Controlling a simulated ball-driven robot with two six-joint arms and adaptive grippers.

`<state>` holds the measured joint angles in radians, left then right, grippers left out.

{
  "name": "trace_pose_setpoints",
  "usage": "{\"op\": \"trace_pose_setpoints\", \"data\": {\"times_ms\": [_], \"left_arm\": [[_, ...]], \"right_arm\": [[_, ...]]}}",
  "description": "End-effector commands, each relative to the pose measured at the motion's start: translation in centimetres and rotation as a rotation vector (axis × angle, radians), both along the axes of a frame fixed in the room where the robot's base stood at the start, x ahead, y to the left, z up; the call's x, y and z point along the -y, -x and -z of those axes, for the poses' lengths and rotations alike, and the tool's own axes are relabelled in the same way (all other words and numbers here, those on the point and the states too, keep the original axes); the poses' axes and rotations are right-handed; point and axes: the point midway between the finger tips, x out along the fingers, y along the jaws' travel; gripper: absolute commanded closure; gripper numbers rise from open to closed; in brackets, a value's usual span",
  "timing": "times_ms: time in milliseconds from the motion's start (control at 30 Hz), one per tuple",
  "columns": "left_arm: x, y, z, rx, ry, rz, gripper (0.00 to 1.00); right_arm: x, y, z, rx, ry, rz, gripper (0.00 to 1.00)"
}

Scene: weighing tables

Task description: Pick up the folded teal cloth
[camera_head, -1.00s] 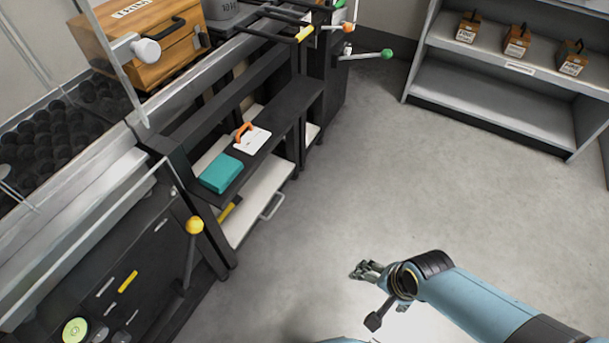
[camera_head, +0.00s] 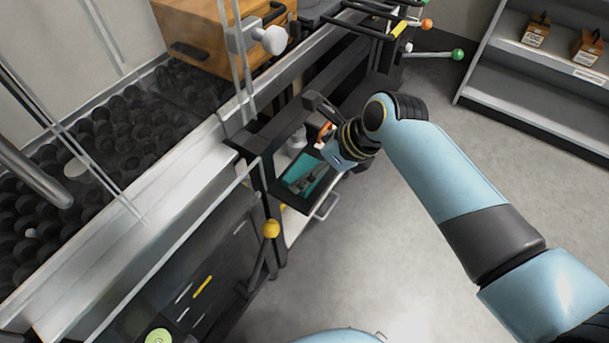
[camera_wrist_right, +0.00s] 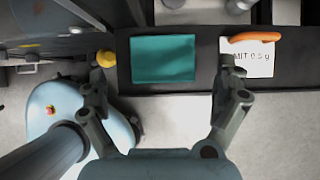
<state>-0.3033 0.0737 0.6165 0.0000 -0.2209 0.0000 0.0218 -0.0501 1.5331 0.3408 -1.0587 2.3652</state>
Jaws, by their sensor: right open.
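The folded teal cloth (camera_head: 301,172) lies flat on a dark shelf in the side of the black workbench; it also shows in the right wrist view (camera_wrist_right: 162,59). My right gripper (camera_head: 305,184) is over the shelf and partly covers the cloth in the head view. In the right wrist view my right gripper (camera_wrist_right: 165,95) is open, its fingers apart on either side below the cloth, with nothing between them. My left gripper is not in view.
Right of the cloth on the shelf lies a white card (camera_wrist_right: 247,58) with an orange handle (camera_wrist_right: 254,37). A yellow knob (camera_head: 271,228) sticks out near the shelf. A wooden drawer box (camera_head: 215,30) stands on the bench. The grey floor (camera_head: 400,270) is clear.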

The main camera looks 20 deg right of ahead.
Motion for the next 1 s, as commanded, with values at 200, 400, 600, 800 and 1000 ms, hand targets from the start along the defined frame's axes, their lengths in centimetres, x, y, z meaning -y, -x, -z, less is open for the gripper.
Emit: {"op": "trace_pose_setpoints", "data": {"times_ms": [200, 400, 600, 800, 1000], "left_arm": [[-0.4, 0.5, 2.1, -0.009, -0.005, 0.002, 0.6], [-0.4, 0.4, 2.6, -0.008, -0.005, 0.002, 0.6], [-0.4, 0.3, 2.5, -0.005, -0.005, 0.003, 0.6], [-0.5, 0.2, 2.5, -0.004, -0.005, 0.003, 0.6], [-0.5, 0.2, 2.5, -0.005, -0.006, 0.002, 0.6]], "right_arm": [[-0.6, -1.3, 3.5, -0.001, 0.0, -0.001, 0.0], [-1.2, -2.0, 4.5, 0.0, 0.002, 0.0, 0.0], [-1.1, -2.0, 4.3, 0.001, 0.002, -0.001, 0.01], [-1.1, -2.0, 4.4, 0.0, 0.002, -0.001, 0.27], [-1.1, -2.0, 4.4, 0.0, 0.002, 0.0, 0.38]]}}
